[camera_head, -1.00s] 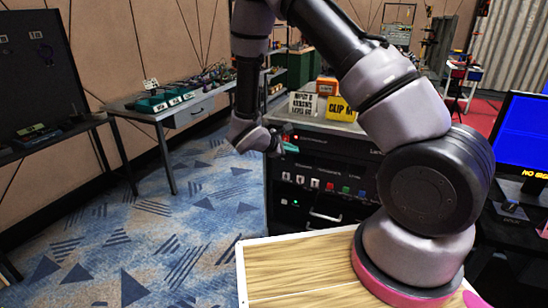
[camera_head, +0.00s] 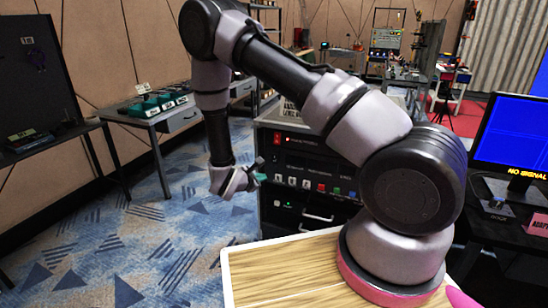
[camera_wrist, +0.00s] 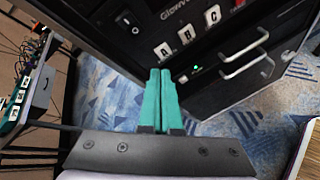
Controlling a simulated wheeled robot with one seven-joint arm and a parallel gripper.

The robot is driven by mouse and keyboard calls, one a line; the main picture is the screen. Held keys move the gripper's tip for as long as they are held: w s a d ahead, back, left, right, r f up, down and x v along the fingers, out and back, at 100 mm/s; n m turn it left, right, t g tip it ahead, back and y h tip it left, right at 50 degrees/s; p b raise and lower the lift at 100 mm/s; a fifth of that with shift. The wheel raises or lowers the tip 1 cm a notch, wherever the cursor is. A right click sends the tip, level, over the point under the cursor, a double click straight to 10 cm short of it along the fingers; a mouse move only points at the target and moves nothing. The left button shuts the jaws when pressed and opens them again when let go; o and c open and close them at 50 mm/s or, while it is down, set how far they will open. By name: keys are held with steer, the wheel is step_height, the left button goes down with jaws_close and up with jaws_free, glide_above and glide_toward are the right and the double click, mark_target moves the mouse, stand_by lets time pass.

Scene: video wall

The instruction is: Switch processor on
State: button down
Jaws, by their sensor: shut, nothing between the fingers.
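A black rack (camera_head: 292,222) with panels of buttons and sockets stands ahead, partly behind my arm; I cannot tell which panel is the processor. In the wrist view, a panel (camera_wrist: 150,14) with partly cut-off lettering has a black rocker switch (camera_wrist: 130,24) near its left end. White A, B and C tiles sit right of the switch. I cannot tell the switch's position. My gripper (camera_head: 260,174) is at the rack's left front. Its teal fingers (camera_wrist: 161,76) are shut and empty, apart from the panel, below and right of the switch in the wrist view.
A lit green lamp (camera_wrist: 196,69) and metal handles (camera_wrist: 243,44) are lower on the rack. A side table (camera_head: 150,118) stands left, with open patterned carpet before it. A monitor (camera_head: 512,140) is right. A wooden top (camera_head: 285,275) lies in front.

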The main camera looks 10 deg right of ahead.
glide_toward(276, 159)
steer(key=x, duration=0.2)
steer(key=f+x, duration=0.1)
steer(key=x, duration=0.2)
steer(key=shift+s+a, duration=0.15)
steer(key=shift+s, duration=0.05)
steer(key=shift+w+r, duration=0.1)
stand_by(1.7)
steer(key=shift+w+d+r, duration=0.1)
steer(key=shift+w+d, duration=0.15)
steer(key=shift+w+d+r, duration=0.1)
steer(key=shift+w+d, duration=0.15)
steer(key=shift+w, duration=0.05)
stand_by(0.7)
steer(key=shift+s+a, duration=0.1)
steer(key=shift+s+a+f, duration=0.25)
steer(key=shift+s+a, duration=0.15)
steer(key=shift+s, duration=0.15)
stand_by(0.4)
steer(key=shift+s+a+f, duration=0.25)
steer(key=shift+s+a, duration=0.2)
steer(key=shift+s, duration=0.2)
steer(key=shift+s+a+f, duration=0.3)
steer(key=shift+s+a, duration=0.15)
steer(key=shift+s, duration=0.2)
steer(key=shift+s+a+f, duration=0.25)
steer(key=shift+s+a, duration=0.2)
steer(key=shift+s, duration=0.2)
